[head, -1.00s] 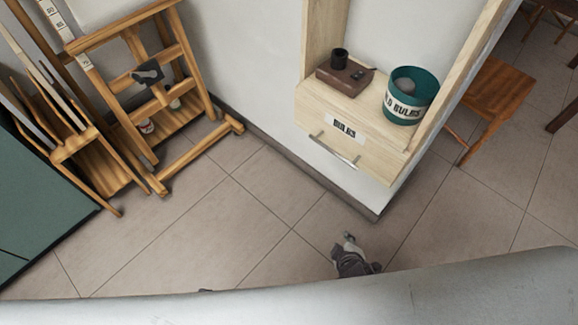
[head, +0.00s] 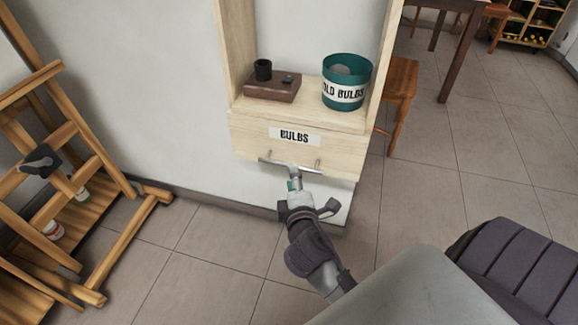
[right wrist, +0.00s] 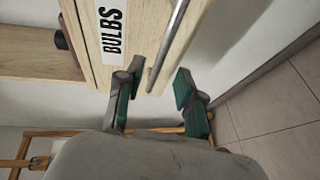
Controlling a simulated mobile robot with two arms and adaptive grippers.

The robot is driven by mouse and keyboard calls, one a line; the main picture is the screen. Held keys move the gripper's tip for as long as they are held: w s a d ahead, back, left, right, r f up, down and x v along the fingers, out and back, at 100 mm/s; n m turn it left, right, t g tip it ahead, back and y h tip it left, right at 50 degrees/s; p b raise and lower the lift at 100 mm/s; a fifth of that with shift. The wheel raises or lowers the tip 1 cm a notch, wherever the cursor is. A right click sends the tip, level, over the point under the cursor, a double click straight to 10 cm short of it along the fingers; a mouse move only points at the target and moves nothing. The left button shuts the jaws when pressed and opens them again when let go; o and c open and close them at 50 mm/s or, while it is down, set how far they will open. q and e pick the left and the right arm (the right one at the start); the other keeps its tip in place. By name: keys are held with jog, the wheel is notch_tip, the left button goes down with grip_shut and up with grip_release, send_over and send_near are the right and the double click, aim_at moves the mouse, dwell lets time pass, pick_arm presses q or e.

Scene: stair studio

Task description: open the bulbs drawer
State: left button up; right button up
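The bulbs drawer (head: 250,140) is a pale wooden front with a "BULBS" label (head: 294,136), at the bottom of a wooden wall unit. It looks closed. Its metal bar handle (head: 268,161) runs across the lower front. The drawer front (right wrist: 145,35) is also there. My left gripper is not in view.
Above the drawer, a shelf holds a brown box (head: 272,90) with a black cup (head: 263,69) and a teal "OLD BULBS" bucket (head: 346,88). A wooden easel (head: 130,240) stands at the left. A wooden chair (head: 400,90) is behind the unit. Tiled floor (head: 215,240) below is clear.

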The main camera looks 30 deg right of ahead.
jog(key=shift+x, duration=3)
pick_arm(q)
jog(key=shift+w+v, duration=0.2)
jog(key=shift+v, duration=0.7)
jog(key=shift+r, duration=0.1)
pick_arm(e)
jog(key=shift+c, duration=0.3)
grip_shut()
